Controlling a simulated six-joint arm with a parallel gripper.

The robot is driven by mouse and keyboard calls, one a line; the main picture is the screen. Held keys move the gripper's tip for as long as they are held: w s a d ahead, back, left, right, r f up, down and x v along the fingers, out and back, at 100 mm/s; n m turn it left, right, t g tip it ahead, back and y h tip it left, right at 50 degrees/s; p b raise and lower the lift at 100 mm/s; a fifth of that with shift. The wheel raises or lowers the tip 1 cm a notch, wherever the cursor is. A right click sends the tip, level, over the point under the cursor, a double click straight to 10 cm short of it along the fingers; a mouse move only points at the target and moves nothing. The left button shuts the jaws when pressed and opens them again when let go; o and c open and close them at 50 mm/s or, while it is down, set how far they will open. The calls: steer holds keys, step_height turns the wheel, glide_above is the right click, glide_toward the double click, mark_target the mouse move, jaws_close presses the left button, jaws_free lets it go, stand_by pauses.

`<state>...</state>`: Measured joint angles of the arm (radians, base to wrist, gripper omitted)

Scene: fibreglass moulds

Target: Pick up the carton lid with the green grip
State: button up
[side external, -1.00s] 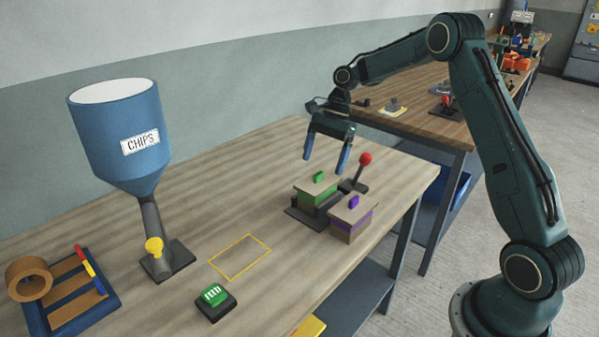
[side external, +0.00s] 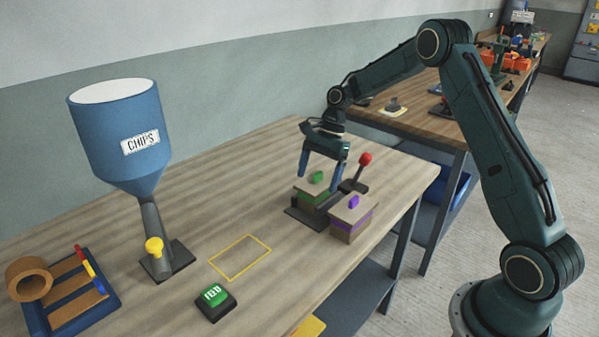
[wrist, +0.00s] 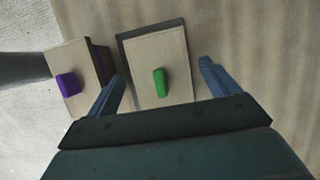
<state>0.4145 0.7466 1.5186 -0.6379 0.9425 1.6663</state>
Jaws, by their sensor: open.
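The carton lid with the green grip (side external: 318,178) sits on a carton with a green band, on a dark base plate. In the wrist view the tan lid (wrist: 158,62) shows its green grip (wrist: 160,82) upright in the picture. My gripper (side external: 319,175) is open above this lid, its blue fingers either side of the grip in the wrist view (wrist: 164,75). The fingers look apart from the grip. How far they are above the lid is hard to tell.
A second carton with a purple grip (side external: 353,202) stands close in front. A red-knobbed lever (side external: 365,160) stands just behind, to the right. A blue chips hopper (side external: 120,135), a green button (side external: 214,296) and a yellow outlined rectangle (side external: 240,257) lie to the left.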

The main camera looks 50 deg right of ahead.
mark_target(318, 173)
steer(key=c, duration=0.9)
steer(key=shift+r, duration=0.1)
steer(key=shift+r, duration=4.95)
